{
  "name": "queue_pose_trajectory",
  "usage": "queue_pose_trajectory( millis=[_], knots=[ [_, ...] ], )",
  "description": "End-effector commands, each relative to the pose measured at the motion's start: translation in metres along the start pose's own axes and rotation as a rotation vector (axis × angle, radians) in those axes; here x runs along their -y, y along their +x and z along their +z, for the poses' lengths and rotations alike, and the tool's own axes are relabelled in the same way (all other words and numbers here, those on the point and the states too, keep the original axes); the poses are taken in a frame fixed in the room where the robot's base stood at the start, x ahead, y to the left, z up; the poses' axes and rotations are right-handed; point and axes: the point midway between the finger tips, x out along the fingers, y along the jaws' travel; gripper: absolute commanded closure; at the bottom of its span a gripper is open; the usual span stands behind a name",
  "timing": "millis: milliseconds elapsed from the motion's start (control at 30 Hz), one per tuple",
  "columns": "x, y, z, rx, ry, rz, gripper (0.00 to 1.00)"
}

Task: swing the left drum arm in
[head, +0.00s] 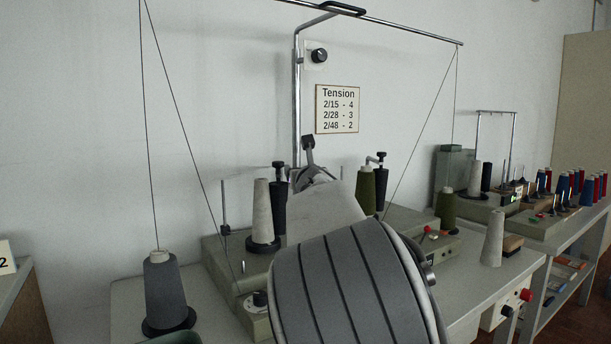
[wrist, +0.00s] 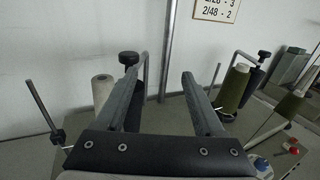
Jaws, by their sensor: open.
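What looks like the left drum arm is the black knob and bent rod above a black drum (head: 279,197), behind the white cone on the machine. In the wrist view its black knob (wrist: 128,58) and bent grey rod (wrist: 144,70) rise just beyond my left finger, which hides most of the drum. A similar right arm with a black knob (head: 381,157) stands behind the olive cone. My gripper (wrist: 160,74) is open and empty, its fingers apart in front of the wall; I cannot tell whether the left finger touches the rod. In the head view my arm largely hides the gripper.
A white cone (head: 262,210) and an olive cone (head: 366,190) flank my arm. A grey cone (head: 164,290) stands at the left front. Threads hang from the overhead bar (head: 400,27). Thin upright rods (wrist: 40,105) stand nearby. A tension card (head: 337,109) is on the wall.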

Motion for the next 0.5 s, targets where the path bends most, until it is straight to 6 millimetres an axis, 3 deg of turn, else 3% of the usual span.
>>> queue_pose_trajectory(
  millis=[200, 500],
  knots=[
    [-0.002, -0.031, 0.0, 0.0, 0.003, 0.003, 0.3],
    [-0.001, -0.056, 0.0, 0.0, 0.001, 0.001, 0.3]
  ],
)
